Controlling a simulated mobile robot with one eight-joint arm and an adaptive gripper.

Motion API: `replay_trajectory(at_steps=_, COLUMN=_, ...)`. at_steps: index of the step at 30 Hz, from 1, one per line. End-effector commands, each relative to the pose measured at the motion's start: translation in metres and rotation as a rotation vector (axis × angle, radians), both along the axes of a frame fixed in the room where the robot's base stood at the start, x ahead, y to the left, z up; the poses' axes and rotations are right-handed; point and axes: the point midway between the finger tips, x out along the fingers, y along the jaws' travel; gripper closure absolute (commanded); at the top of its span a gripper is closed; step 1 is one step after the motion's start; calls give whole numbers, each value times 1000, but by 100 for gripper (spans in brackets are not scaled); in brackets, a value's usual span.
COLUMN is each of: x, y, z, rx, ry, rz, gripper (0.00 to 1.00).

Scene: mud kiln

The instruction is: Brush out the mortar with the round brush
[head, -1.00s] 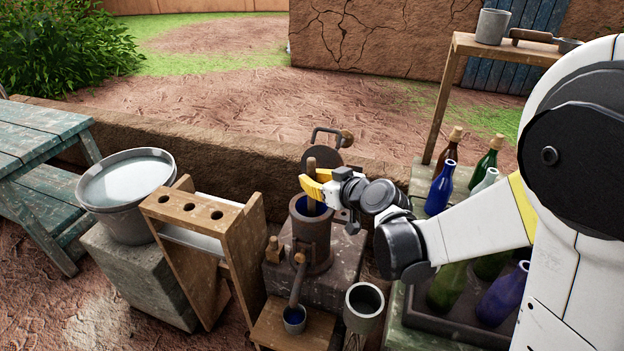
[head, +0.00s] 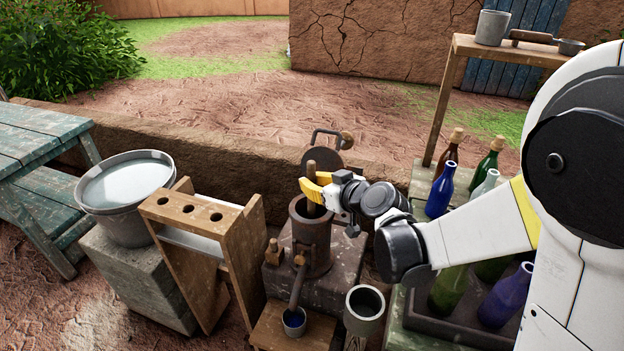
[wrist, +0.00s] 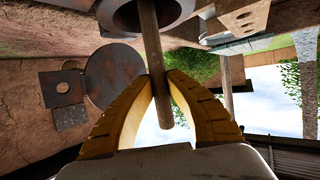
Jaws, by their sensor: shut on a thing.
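The mortar looks like a brown cylindrical vessel (head: 311,246) standing on a stone block, its mouth open upward. My gripper (head: 314,187) is just above its rim, with its yellow fingers shut on a wooden handle (head: 311,168) that stands nearly upright and reaches down into the mouth. The lower end, presumably the round brush, is hidden inside. In the wrist view my gripper (wrist: 168,78) closes on the handle (wrist: 151,45), with the vessel's rim (wrist: 186,12) at the top. The visible inside of the mouth looks dark.
A wooden rack with holes (head: 196,215) and a water basin (head: 127,185) stand left. A grey cup (head: 364,303) stands close at front right. Bottles (head: 440,190) crowd the right, beneath my arm. A low mud wall (head: 240,150) runs behind.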

Motion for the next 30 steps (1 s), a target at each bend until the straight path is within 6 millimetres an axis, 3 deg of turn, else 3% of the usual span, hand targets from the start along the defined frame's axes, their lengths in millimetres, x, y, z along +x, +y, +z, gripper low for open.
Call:
replay_trajectory(at_steps=5, x=0, y=0, z=-13, rx=1, ry=-1, rz=0, gripper=100)
replay_trajectory(at_steps=23, x=0, y=0, z=57, rx=0, ry=0, rz=0, gripper=100)
replay_trajectory(at_steps=30, x=0, y=0, z=49, rx=0, ry=0, rz=0, gripper=100)
